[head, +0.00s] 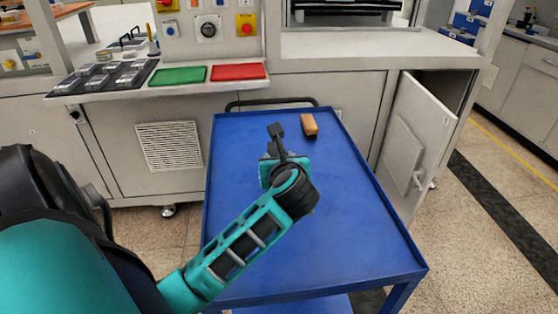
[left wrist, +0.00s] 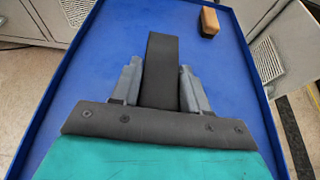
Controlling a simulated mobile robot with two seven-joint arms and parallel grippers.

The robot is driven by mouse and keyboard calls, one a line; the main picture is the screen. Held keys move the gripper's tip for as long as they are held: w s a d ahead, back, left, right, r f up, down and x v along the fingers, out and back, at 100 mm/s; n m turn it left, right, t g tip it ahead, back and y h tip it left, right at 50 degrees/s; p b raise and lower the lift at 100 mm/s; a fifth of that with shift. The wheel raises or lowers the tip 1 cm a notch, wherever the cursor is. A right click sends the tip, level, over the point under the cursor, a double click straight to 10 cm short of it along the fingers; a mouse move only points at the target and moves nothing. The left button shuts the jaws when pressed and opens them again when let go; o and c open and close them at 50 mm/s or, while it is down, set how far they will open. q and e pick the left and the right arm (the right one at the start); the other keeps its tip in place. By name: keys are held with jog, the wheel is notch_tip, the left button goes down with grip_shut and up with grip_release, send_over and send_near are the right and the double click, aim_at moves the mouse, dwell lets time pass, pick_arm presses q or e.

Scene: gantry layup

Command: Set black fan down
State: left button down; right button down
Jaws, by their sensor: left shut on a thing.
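The black fan (head: 277,131) is a dark, narrow piece that sticks out from my left gripper (head: 280,156) over the blue cart (head: 345,220). In the left wrist view the black fan (left wrist: 161,55) is a long dark bar between the two grey fingers of my left gripper (left wrist: 160,88), which is shut on it. The fan points toward the cart's far end. I cannot tell whether it touches the cart top (left wrist: 100,60). My right gripper is in neither view.
A tan block with a dark side (head: 309,125) lies near the cart's far edge; it also shows in the left wrist view (left wrist: 210,22). The cart has a raised rim and open space around the gripper. An open cabinet door (head: 412,150) stands to the right. A control panel (head: 208,35) is behind.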

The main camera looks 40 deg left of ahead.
pick_arm(q)
jog(key=shift+f, duration=0.15)
jog(key=c, duration=0.6)
grip_release()
jog(key=shift+o, duration=0.2)
jog(key=shift+r, duration=0.2)
jog(key=v, duration=1.2)
